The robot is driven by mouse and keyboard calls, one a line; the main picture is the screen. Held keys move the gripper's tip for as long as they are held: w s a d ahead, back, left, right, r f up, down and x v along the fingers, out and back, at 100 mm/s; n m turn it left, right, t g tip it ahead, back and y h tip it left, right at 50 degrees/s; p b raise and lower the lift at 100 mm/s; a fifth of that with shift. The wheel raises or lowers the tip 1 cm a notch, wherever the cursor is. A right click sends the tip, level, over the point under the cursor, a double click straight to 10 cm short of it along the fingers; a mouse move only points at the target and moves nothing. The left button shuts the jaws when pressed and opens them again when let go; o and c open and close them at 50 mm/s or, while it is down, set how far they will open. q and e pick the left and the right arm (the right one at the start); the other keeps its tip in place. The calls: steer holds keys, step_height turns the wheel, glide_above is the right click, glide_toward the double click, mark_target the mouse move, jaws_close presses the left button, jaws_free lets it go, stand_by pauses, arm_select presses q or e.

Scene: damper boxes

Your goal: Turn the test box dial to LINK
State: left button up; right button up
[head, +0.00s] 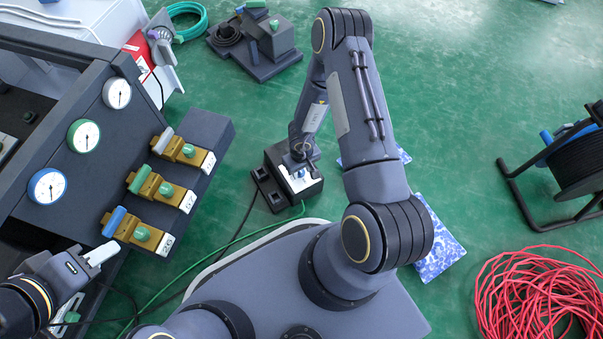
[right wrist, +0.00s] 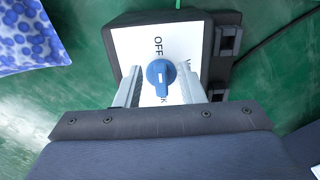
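The test box (head: 293,180) is a dark box with a white top plate, standing on the green floor in the head view. In the right wrist view its white label plate (right wrist: 128,45) reads OFF, with other lettering partly hidden. The blue dial (right wrist: 160,74) sits on the plate, its narrow part towards the bottom of the picture near a letter K. My right gripper (right wrist: 160,88) has its fingers apart, one on each side of the dial, with a gap on the left; contact on the right is unclear. My left gripper (head: 103,254) is beside the valve panel, away from the test box.
A panel with round gauges (head: 84,136) and several brass valves (head: 138,232) stands at left. A red hose coil (head: 535,295) and a cable reel (head: 575,160) are at right. A blue-white patterned bag (head: 440,245) lies near my right arm. A green cable runs from the test box.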

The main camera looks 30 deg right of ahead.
steer(key=shift+f, duration=0.15)
jaws_close()
